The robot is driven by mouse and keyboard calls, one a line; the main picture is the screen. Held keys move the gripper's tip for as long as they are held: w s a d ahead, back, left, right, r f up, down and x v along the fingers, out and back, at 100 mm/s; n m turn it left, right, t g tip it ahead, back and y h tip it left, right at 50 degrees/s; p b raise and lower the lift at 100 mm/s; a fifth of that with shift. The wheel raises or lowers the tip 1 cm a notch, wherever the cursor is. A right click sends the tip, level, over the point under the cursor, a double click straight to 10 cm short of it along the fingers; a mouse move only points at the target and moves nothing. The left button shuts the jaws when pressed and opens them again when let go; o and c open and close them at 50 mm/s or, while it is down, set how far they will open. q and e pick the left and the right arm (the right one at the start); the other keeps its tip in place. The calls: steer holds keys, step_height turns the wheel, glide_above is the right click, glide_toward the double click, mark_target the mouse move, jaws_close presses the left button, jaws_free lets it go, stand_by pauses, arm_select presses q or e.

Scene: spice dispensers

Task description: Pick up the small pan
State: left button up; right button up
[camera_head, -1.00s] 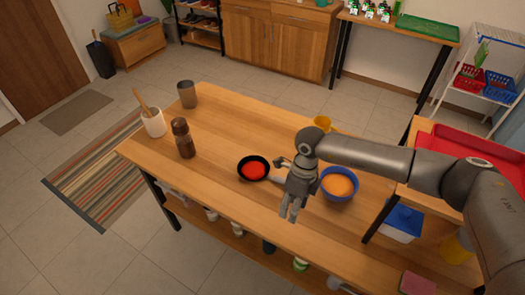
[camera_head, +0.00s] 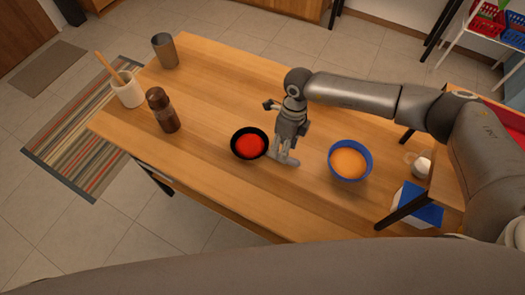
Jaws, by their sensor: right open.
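The small pan (camera_head: 238,154) is black, with red contents, and sits on the wooden table (camera_head: 215,85) near its front edge. Its handle side points right, toward my right gripper (camera_head: 283,161). My right gripper is open and points down just right of the pan, at the handle, which it largely hides. I cannot tell whether the fingers touch the handle. My left gripper does not show.
A blue bowl with orange contents (camera_head: 349,162) stands right of the gripper. A brown shaker (camera_head: 164,112), a white utensil pot (camera_head: 129,90) and a grey cup (camera_head: 165,51) stand at the left. A blue-lidded box (camera_head: 418,207) is at the right.

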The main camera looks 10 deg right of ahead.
mark_target(266, 151)
step_height(266, 151, down, 3)
steer(key=shift+w+r+b, duration=0.1)
steer(key=shift+b, duration=0.8)
step_height(266, 151, down, 2)
steer(key=shift+a+f+b, duration=0.1)
steer(key=shift+f+b, duration=0.1)
steer(key=shift+b, duration=0.45)
steer(key=shift+r, duration=0.1)
steer(key=c, duration=0.7)
jaws_close()
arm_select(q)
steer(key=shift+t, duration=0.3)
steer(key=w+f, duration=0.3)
